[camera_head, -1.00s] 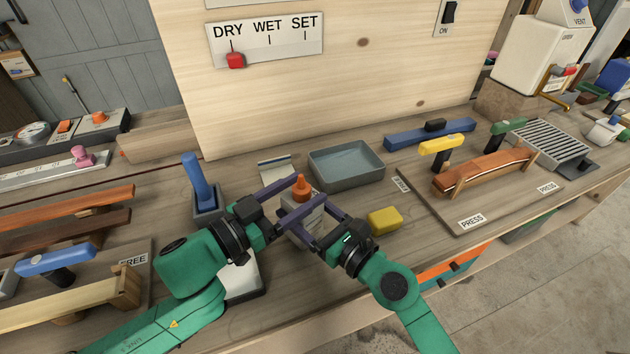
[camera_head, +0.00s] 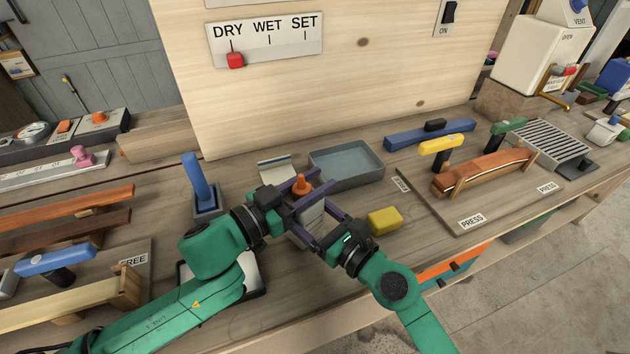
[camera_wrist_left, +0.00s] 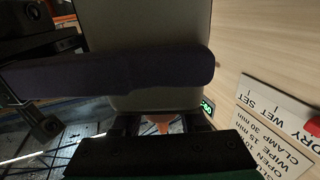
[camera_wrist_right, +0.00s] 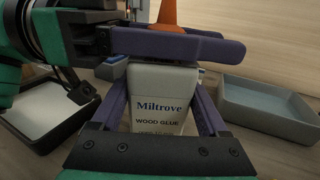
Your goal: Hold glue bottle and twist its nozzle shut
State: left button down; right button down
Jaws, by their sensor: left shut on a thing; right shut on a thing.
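The glue bottle (camera_head: 309,214) stands upright, with a pale body, an orange nozzle (camera_head: 302,184) and a wood glue label that shows in the right wrist view (camera_wrist_right: 160,110). My right gripper (camera_head: 308,222) is shut on the bottle's body, one purple finger on each side. My left gripper (camera_head: 306,188) is shut on the nozzle from the left, above the right fingers. One left finger crosses in front of the nozzle's base in the right wrist view (camera_wrist_right: 175,45). In the left wrist view the orange nozzle (camera_wrist_left: 157,126) is mostly hidden by the gripper.
A grey tray (camera_head: 345,181) stands behind the bottle. A yellow block (camera_head: 384,220) lies to its right, and a blue-handled tool in a grey holder (camera_head: 206,212) stands to its left. A black-rimmed tray (camera_head: 257,290) lies under my left arm. A wooden panel rises behind.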

pick_arm(q)
jog(key=shift+s+d, duration=0.1)
jog(key=m+g+h, duration=0.1)
jog(key=g, duration=0.1)
jog(key=m+g+h, duration=0.1)
jog(key=m+g, duration=0.1)
jog(key=m+g+h, duration=0.1)
jog(key=g, duration=0.1)
jog(key=shift+s+d+r+m, duration=0.1)
jog(key=shift+s+d+m, duration=0.1)
jog(key=shift+s+m, duration=0.15)
jog(key=shift+s+m+g, duration=0.25)
jog(key=shift+m+g, duration=0.45)
jog(key=shift+g, duration=0.45)
jog(key=shift+s+m+g, duration=0.2)
jog(key=shift+m+g, duration=0.45)
jog(key=shift+g, duration=0.55)
jog(key=shift+s+m+g, duration=0.25)
jog(key=shift+m+g, duration=0.45)
jog(key=shift+g, duration=0.45)
jog(key=shift+c, duration=2.2)
grip_release()
notch_tip(320, 180, up, 10)
